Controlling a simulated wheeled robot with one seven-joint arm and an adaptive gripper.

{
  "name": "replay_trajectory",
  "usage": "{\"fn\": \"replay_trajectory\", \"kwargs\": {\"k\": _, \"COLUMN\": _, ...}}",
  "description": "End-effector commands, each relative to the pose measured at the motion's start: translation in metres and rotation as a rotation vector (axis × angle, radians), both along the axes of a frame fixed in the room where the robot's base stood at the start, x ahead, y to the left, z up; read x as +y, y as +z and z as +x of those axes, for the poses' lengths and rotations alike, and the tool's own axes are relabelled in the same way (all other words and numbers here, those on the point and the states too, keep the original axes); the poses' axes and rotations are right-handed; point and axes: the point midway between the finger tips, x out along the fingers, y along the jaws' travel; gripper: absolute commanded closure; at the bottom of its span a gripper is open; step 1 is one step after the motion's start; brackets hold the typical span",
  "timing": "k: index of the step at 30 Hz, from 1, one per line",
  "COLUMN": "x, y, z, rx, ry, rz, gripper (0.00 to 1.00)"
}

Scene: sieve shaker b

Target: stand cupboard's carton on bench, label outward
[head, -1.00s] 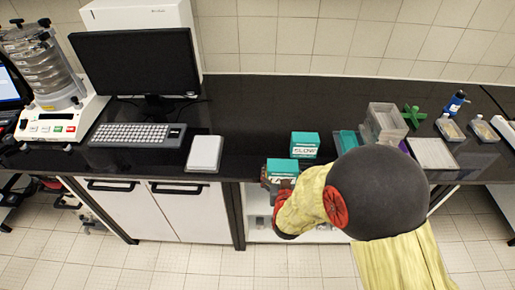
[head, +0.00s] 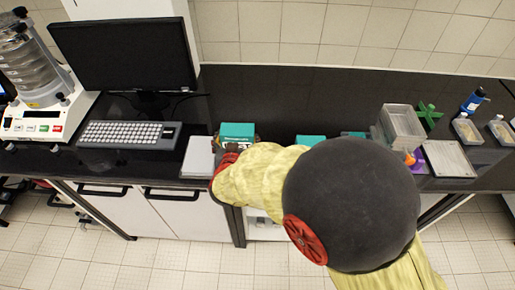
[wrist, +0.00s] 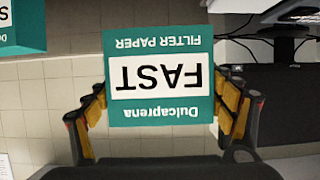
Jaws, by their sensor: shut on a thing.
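A teal filter paper carton (head: 237,131) is in my gripper, over or on the front of the black bench (head: 270,100); whether its base touches cannot be told. In the wrist view my gripper (wrist: 163,110) has its fingers on either side of the carton (wrist: 158,40). The label facing the wrist camera reads "FAST" upside down in that picture. A second teal carton (head: 310,140) stands on the bench to the right, partly behind my arm; a teal carton with a white label is also at the upper left of the wrist view (wrist: 25,35).
A white flat box (head: 199,157) lies just left of the held carton, with the keyboard (head: 128,134) and monitor (head: 125,55) beyond. Clear bins (head: 402,127) and a grey tray (head: 448,158) are on the right. The back middle of the bench is clear.

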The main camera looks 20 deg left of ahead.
Motion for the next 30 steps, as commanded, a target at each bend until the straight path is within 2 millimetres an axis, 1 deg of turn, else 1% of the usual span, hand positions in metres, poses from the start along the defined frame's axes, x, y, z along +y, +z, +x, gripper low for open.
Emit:
{"fn": "replay_trajectory", "kwargs": {"k": 1, "x": -0.009, "y": -0.008, "z": 0.011, "rx": 0.0, "ry": -0.004, "rz": 0.0, "gripper": 0.48}}
{"fn": "replay_trajectory", "kwargs": {"k": 4, "x": -0.023, "y": -0.018, "z": 0.029, "rx": -0.001, "ry": -0.005, "rz": 0.0, "gripper": 0.48}}
{"fn": "replay_trajectory", "kwargs": {"k": 6, "x": -0.029, "y": -0.033, "z": 0.036, "rx": 0.001, "ry": -0.004, "rz": -0.002, "gripper": 0.48}}
{"fn": "replay_trajectory", "kwargs": {"k": 9, "x": -0.037, "y": -0.048, "z": 0.047, "rx": 0.0, "ry": -0.003, "rz": 0.0, "gripper": 0.48}}
{"fn": "replay_trajectory", "kwargs": {"k": 12, "x": -0.042, "y": -0.058, "z": 0.054, "rx": 0.0, "ry": -0.001, "rz": 0.001, "gripper": 0.48}}
{"fn": "replay_trajectory", "kwargs": {"k": 19, "x": -0.047, "y": -0.068, "z": 0.061, "rx": -0.001, "ry": 0.0, "rz": 0.001, "gripper": 0.48}}
{"fn": "replay_trajectory", "kwargs": {"k": 22, "x": -0.051, "y": -0.079, "z": 0.066, "rx": 0.0, "ry": -0.001, "rz": 0.001, "gripper": 0.48}}
{"fn": "replay_trajectory", "kwargs": {"k": 24, "x": -0.05, "y": -0.091, "z": 0.065, "rx": 0.0, "ry": 0.001, "rz": 0.0, "gripper": 0.48}}
{"fn": "replay_trajectory", "kwargs": {"k": 27, "x": -0.05, "y": -0.103, "z": 0.065, "rx": -0.001, "ry": 0.0, "rz": 0.001, "gripper": 0.48}}
{"fn": "replay_trajectory", "kwargs": {"k": 30, "x": -0.05, "y": -0.105, "z": 0.065, "rx": -0.001, "ry": 0.0, "rz": 0.003, "gripper": 0.48}}
